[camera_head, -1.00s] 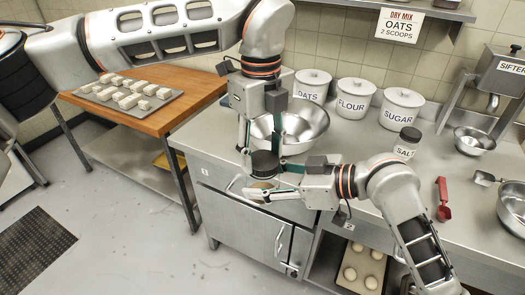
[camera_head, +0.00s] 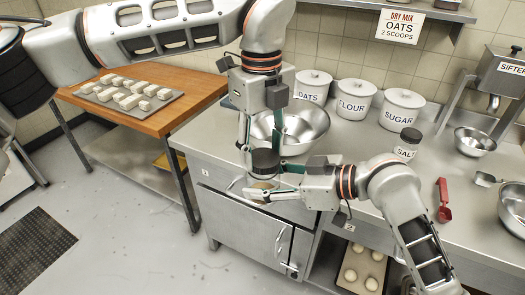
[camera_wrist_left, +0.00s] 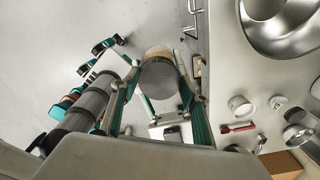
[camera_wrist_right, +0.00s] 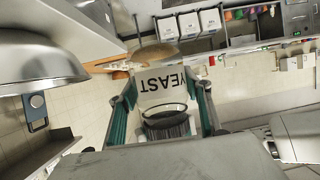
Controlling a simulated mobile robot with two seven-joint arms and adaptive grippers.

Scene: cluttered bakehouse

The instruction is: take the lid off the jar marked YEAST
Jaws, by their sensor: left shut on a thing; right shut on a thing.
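The jar marked YEAST (camera_head: 262,183) is held upright in front of the counter edge. Its label shows upside down in the right wrist view (camera_wrist_right: 165,84). My right gripper (camera_head: 268,184) is shut on the jar body from the right. The dark round lid (camera_head: 264,161) is at the jar's top, between the fingers of my left gripper (camera_head: 264,153), which comes down from above and is shut on it. The lid fills the left fingers in the left wrist view (camera_wrist_left: 162,82). It also shows in the right wrist view (camera_wrist_right: 167,126). I cannot tell whether a gap separates lid and jar.
A steel bowl (camera_head: 306,125) stands on the counter just behind my grippers. Canisters for OATS (camera_head: 312,88), FLOUR (camera_head: 354,101) and SUGAR (camera_head: 402,110) line the back, with a SALT jar (camera_head: 407,144) nearby.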

